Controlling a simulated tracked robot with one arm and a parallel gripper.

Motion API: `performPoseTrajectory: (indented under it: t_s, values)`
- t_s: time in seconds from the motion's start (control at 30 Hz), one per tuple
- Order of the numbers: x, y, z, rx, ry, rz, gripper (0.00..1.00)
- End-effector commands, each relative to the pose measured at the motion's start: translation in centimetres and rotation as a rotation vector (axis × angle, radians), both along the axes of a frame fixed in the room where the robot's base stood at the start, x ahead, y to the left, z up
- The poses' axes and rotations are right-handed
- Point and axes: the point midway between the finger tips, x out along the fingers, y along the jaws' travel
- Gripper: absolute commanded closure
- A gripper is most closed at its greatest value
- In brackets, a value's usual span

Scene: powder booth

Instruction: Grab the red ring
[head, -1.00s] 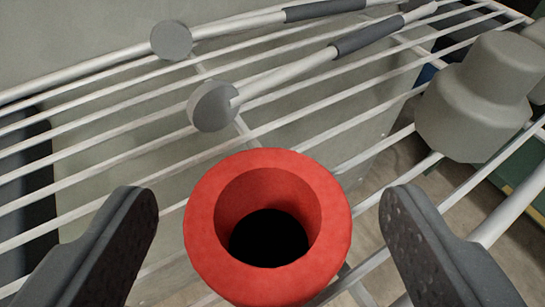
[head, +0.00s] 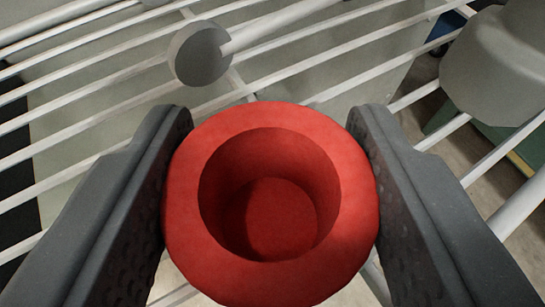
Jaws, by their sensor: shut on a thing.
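The red ring (head: 188,205) is a thick red piece with a round hollow, in the lower middle of the head view. Its hollow shows a red inner wall and a red surface at the bottom. My gripper (head: 270,150) has one dark grey finger on each side of the ring. Both fingers touch its outer sides, and the gripper is shut on it. The ring's underside is hidden, so I cannot tell whether it rests on the rack or hangs above it.
A white wire rack (head: 120,100) spreads under and behind the ring. A rod with a grey disc end (head: 200,53) lies behind it. A grey stepped part (head: 495,70) stands at the upper right. Gaps between the wires show the floor.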

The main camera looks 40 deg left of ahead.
Motion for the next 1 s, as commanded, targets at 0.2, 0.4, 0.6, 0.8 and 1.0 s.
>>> performPoseTrajectory:
  t_s: [0.2, 0.4, 0.6, 0.8, 1.0]
  values:
    - [0.0, 0.0, 1.4, 0.001, -0.001, 0.000, 0.79]
    - [0.0, 0.0, 2.9, 0.000, -0.001, 0.000, 0.79]
    - [-0.9, -0.6, 3.6, 0.000, 0.000, -0.001, 0.79]
    - [-3.5, -2.3, 4.0, 0.000, -0.001, -0.002, 0.79]
    - [-6.7, -4.2, 4.2, 0.000, 0.000, -0.001, 0.79]
